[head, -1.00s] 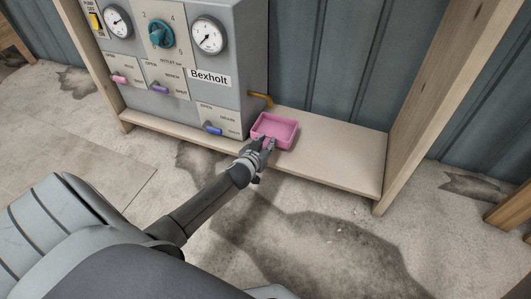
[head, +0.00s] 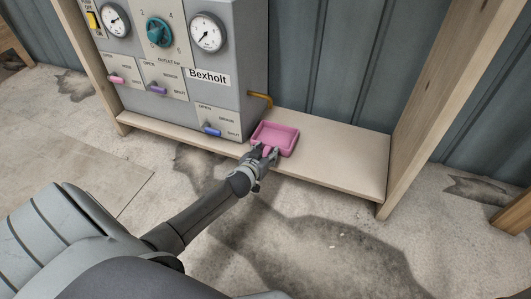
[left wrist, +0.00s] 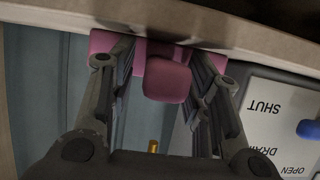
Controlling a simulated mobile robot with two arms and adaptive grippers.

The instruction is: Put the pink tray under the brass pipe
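The pink tray (head: 275,138) is a shallow open box on the wooden shelf, close to its front edge, beside the grey panel box. The brass pipe (head: 260,98) comes out of the box's right side and ends behind and above the tray in the picture; I cannot tell if its mouth is over the tray. My left gripper (head: 265,152) is at the tray's front, fingers spread on both sides of its pink tab. In the left wrist view the tab (left wrist: 167,82) shows between the fingers, with a gap visible. My right gripper is not in view.
The grey box (head: 230,95) labelled Bexholt has gauges, a teal knob and small levers; a blue lever (head: 212,131) is left of the tray. The shelf (head: 340,165) is bare to the right, up to a wooden post (head: 412,120).

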